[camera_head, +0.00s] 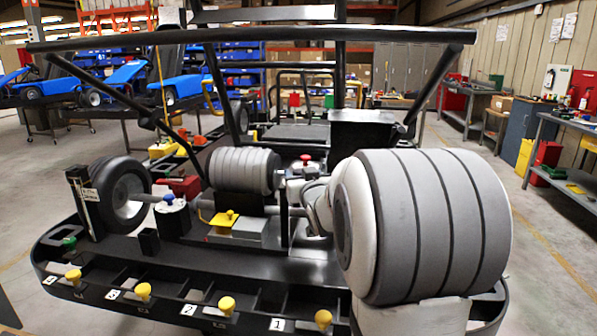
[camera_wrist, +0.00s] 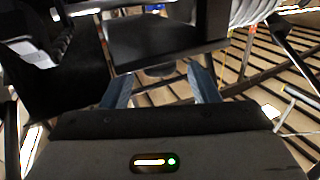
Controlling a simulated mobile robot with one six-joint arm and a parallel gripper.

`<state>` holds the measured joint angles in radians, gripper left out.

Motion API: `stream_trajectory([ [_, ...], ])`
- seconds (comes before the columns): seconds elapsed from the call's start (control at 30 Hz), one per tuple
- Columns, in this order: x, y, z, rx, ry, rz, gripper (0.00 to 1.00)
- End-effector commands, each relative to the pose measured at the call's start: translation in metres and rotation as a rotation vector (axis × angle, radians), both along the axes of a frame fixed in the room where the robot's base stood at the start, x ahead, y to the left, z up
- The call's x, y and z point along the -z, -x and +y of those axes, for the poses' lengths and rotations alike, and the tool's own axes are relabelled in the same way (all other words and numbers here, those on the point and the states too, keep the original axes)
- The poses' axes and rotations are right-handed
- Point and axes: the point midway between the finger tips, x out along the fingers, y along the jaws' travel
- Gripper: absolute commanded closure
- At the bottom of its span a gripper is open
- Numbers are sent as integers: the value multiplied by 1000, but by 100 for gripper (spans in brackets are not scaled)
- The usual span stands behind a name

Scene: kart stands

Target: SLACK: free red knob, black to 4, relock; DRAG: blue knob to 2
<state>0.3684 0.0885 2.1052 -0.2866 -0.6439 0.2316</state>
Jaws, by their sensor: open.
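A red knob (camera_head: 306,158) stands upright right of centre in the head view, beside grey ribbed cylinders. A blue knob (camera_head: 169,197) sits on a white-topped dark post at the left. I cannot pick out a black knob for certain. My gripper (camera_wrist: 160,88) is open and empty in the wrist view, facing a dark flat panel (camera_wrist: 160,42). No knob shows between its fingers. In the head view I cannot make out the gripper.
A yellow knob (camera_head: 229,215) sits on a grey and yellow block in the middle. Several yellow knobs (camera_head: 227,304) line the front rail (camera_head: 345,301). A green knob (camera_head: 69,242) is at the left, by a black wheel (camera_head: 125,197). Black frame bars cross above. Floor is open at right.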

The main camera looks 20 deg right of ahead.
Motion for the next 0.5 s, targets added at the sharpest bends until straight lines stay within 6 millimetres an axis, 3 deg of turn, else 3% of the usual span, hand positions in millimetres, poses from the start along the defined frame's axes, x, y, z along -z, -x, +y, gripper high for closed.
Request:
stream_trajectory([
  [0.2, 0, -24, -5, 1, 0, 0, 45],
  [0.5, 0, -28, -6, 2, 0, 1, 45],
])
